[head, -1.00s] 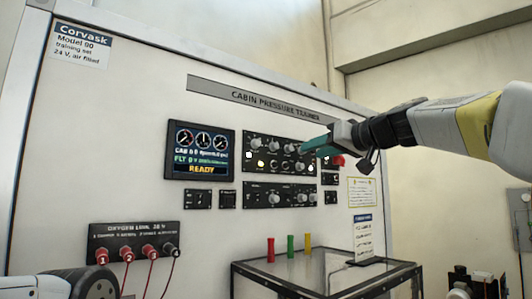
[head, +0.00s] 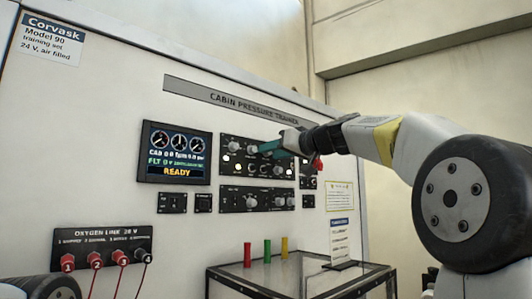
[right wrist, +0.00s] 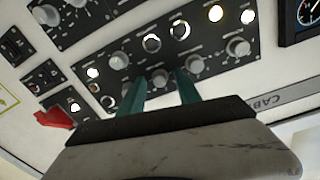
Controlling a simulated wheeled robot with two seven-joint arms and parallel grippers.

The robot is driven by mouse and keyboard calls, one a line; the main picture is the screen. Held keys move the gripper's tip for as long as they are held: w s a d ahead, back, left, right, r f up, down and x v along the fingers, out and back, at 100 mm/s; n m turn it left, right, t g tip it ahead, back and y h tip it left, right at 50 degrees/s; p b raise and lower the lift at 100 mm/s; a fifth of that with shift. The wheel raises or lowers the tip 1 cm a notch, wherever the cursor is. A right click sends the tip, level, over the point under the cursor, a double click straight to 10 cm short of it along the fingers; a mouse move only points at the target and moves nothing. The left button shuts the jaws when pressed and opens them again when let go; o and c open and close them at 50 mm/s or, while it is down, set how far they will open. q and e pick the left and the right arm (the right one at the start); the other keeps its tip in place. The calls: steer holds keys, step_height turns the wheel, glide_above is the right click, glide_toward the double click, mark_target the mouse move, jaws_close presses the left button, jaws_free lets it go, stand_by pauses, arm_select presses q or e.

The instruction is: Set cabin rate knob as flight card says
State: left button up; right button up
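The upper black knob panel (head: 230,150) is on the white trainer board, right of the lit display (head: 175,152), which reads READY. My right gripper (head: 262,148) is in front of this panel and covers part of its top row. In the right wrist view, its teal fingers (right wrist: 160,88) are apart, with a grey knob (right wrist: 160,77) seen in the gap between their tips. I cannot tell whether they touch it. The knob labels are too small to read, so the cabin rate knob cannot be picked out. A white card (head: 341,240) stands on the table, its text unreadable. My left gripper is out of view.
A second knob panel (head: 255,198) is below the first. A red part (right wrist: 55,119) lies close beside the right gripper. A glass-topped table (head: 290,272) with red, green and yellow pegs stands in front. The oxygen line panel (head: 105,240) has red cables.

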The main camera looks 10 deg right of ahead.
jaws_close()
steer(key=shift+m, duration=4.3)
steer(key=shift+o, duration=0.2)
jaws_free()
